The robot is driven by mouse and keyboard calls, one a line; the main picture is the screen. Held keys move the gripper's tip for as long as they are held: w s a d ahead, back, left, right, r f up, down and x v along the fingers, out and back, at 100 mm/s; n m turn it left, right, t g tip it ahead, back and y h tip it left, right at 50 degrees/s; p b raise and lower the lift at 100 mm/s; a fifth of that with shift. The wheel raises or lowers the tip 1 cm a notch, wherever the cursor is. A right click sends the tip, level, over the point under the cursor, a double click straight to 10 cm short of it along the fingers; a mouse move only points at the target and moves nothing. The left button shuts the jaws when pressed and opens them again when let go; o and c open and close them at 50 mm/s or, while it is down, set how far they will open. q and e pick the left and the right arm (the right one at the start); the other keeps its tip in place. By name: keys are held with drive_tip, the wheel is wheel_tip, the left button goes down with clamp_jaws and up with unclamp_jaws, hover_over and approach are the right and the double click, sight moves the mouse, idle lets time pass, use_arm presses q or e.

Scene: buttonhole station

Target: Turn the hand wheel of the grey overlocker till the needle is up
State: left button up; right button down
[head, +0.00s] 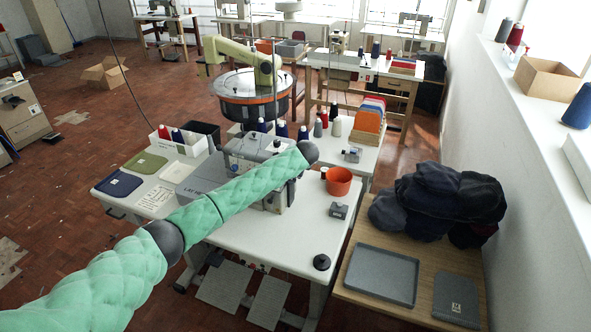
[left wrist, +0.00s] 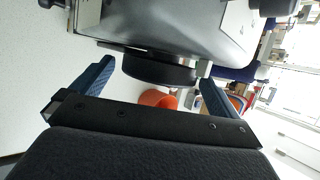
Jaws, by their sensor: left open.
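The grey overlocker (head: 256,150) stands on the white table, partly covered by my green-sleeved left arm in the head view. Its grey body (left wrist: 180,25) fills the top of the left wrist view. The black hand wheel (left wrist: 158,71) sticks out from the body there; in the head view I cannot make it out. My left gripper (left wrist: 156,80) is open, its two blue fingers on either side of the wheel with a gap to each. Whether the fingertips reach past the rim is unclear. The needle is hidden. My right gripper is in neither view.
An orange bin (head: 341,181) stands on the white table (head: 270,236) right of the overlocker, with a small grey block (head: 338,211) and a black disc (head: 322,262) nearer. Thread cones (head: 282,129) stand behind. A grey tray (head: 382,275) lies on the wooden table at right.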

use_arm(q)
drive_tip(key=b+v, duration=0.2)
drive_tip(key=v, duration=0.4)
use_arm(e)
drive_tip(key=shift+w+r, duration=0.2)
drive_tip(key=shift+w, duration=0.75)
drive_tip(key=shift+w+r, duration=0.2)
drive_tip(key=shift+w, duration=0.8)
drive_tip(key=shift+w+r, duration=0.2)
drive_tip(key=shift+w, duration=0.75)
